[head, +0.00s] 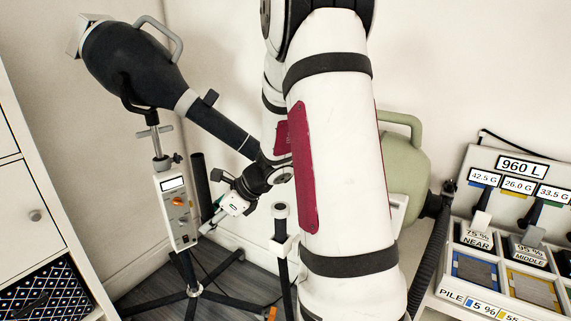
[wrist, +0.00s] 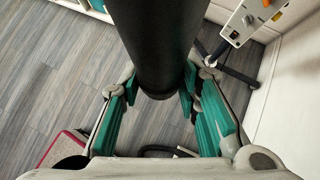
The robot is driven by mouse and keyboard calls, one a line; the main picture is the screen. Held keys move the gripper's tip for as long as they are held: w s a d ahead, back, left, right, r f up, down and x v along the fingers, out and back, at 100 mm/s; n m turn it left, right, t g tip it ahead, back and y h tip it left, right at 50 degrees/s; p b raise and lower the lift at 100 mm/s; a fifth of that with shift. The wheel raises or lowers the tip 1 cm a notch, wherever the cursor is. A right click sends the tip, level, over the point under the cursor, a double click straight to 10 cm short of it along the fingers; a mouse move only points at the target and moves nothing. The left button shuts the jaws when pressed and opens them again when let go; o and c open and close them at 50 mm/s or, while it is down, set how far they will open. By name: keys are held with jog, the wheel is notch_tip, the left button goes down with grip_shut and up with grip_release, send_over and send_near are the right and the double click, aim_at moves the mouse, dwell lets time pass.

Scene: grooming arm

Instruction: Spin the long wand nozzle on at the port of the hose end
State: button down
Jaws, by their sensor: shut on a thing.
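The long wand nozzle (head: 200,184) is a plain black tube. It stands nearly upright left of my gripper (head: 214,218) in the head view. In the wrist view my teal fingers (wrist: 158,100) are shut around the lower end of this black tube (wrist: 155,40), which runs up out of the picture. A dark upright tube with a pale ring on top (head: 280,210) looks like the hose end with its port. It is held in a white bracket right of my gripper, apart from the wand. The grip contact itself is partly hidden.
A black bulbous body (head: 120,65) with a dark spout sits on a stand with a control box (head: 177,210), close to my wrist. A green canister (head: 408,165) stands behind my arm. A labelled panel (head: 500,220) is at right, a white cabinet (head: 25,200) at left.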

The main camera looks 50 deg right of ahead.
jog(key=s+d+r+m+h+p, duration=0.1)
jog(key=s+d+r+m+p, duration=0.1)
jog(key=d, duration=0.7)
jog(key=s+d+r+m+t+h+p, duration=0.1)
jog(key=s+d+r+p, duration=0.3)
jog(key=d, duration=0.6)
jog(key=shift+s+r+m+h, duration=0.15)
jog(key=shift+s+m+h, duration=0.35)
jog(key=shift+m+h, duration=0.35)
jog(key=shift+s, duration=0.1)
jog(key=shift+f+b, duration=2.05)
jog(key=shift+f, duration=0.5)
jog(key=shift+f+b, duration=0.6)
jog(key=shift+b, duration=0.15)
jog(key=c, duration=1.1)
grip_release()
